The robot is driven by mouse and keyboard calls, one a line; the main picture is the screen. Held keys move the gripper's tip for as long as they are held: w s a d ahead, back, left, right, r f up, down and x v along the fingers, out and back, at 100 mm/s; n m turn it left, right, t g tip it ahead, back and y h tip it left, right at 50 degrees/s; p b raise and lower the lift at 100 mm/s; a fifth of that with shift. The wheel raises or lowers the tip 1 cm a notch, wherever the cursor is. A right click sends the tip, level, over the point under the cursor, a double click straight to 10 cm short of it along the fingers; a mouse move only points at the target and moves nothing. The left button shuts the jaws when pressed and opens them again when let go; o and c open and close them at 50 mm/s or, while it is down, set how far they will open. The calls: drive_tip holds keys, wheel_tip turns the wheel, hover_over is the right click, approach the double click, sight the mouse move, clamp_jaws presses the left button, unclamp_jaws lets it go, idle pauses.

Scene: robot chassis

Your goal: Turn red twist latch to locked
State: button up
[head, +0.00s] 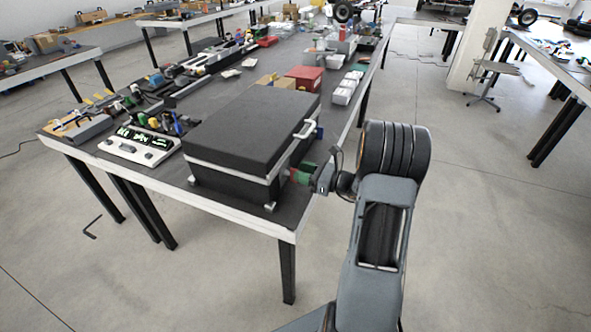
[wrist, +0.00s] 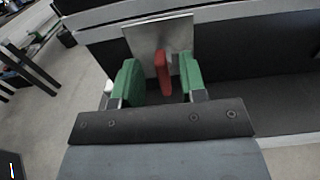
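The red twist latch (wrist: 162,73) shows in the wrist view as an upright red bar on a grey metal plate (wrist: 141,36) on the side of the black case. The black case (head: 252,125) stands on the near end of the table in the head view. My gripper (wrist: 163,80) has green fingers, one on each side of the latch, with a gap visible on both sides. It is open, and the latch stands between the fingers. In the head view my gripper (head: 300,177) is at the case's right side, and the arm partly hides that area.
The table (head: 235,216) carries a white device with a green display (head: 139,145) left of the case. A red box (head: 305,78) and white boxes stand behind it. A white handle (head: 306,130) sticks out above my gripper.

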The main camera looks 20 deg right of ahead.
drive_tip(key=shift+x, duration=1.45)
clamp_jaws()
